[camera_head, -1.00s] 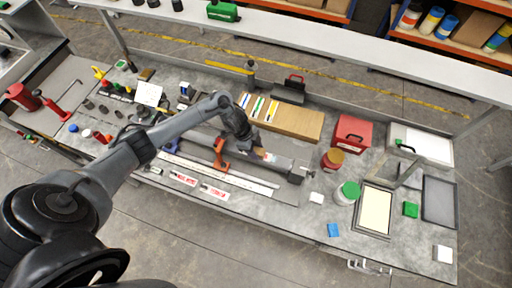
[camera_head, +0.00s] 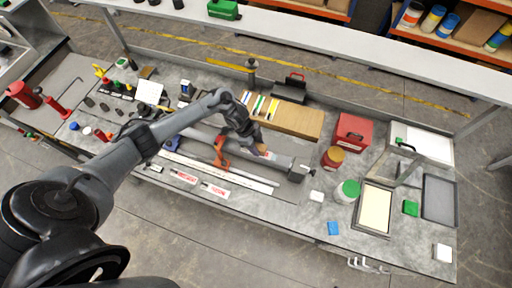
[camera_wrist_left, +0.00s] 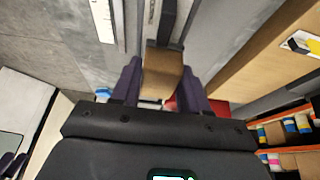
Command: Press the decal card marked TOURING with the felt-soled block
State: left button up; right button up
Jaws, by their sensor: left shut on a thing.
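My left gripper (camera_head: 257,144) is over the right part of a grey tube (camera_head: 279,160) on the bench. In the left wrist view its two purple fingers are shut on a tan block (camera_wrist_left: 162,72), one on each side. The block's underside is hidden, and I cannot tell whether it touches the tube. A small pale and orange patch (camera_head: 267,154) shows on the tube beside the gripper. Striped cards (camera_head: 258,106) lie on a brown box. Their lettering is too small to read, so I cannot pick out TOURING. My right gripper is not in view.
An orange clamp (camera_head: 220,151) stands at the tube, left of the gripper. A long white rule (camera_head: 222,172) and red-lettered white strips (camera_head: 214,190) lie in front. To the right are a red box (camera_head: 352,132), a green-lidded jar (camera_head: 347,191) and a framed tray (camera_head: 375,209).

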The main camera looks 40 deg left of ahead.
pick_arm(q)
jog(key=shift+s+d+p, duration=0.1)
jog(key=shift+s+p, duration=0.2)
jog(key=shift+p, duration=0.1)
jog(key=shift+d, duration=0.15)
jog(key=shift+w+d, duration=0.25)
jog(key=shift+d, duration=0.3)
jog(key=shift+w+d, duration=0.25)
jog(key=shift+d, duration=0.25)
jog(key=shift+w+d, duration=0.3)
jog(key=shift+d, duration=0.35)
jog(key=shift+w+d, duration=0.25)
jog(key=shift+d, duration=0.35)
jog(key=shift+s+a+p, duration=0.25)
jog(key=shift+s+a, duration=0.15)
jog(key=shift+a, duration=0.45)
jog(key=shift+s+a+p, duration=0.25)
jog(key=shift+s+a, duration=0.1)
jog(key=shift+a, duration=0.5)
jog(key=shift+d, duration=0.1)
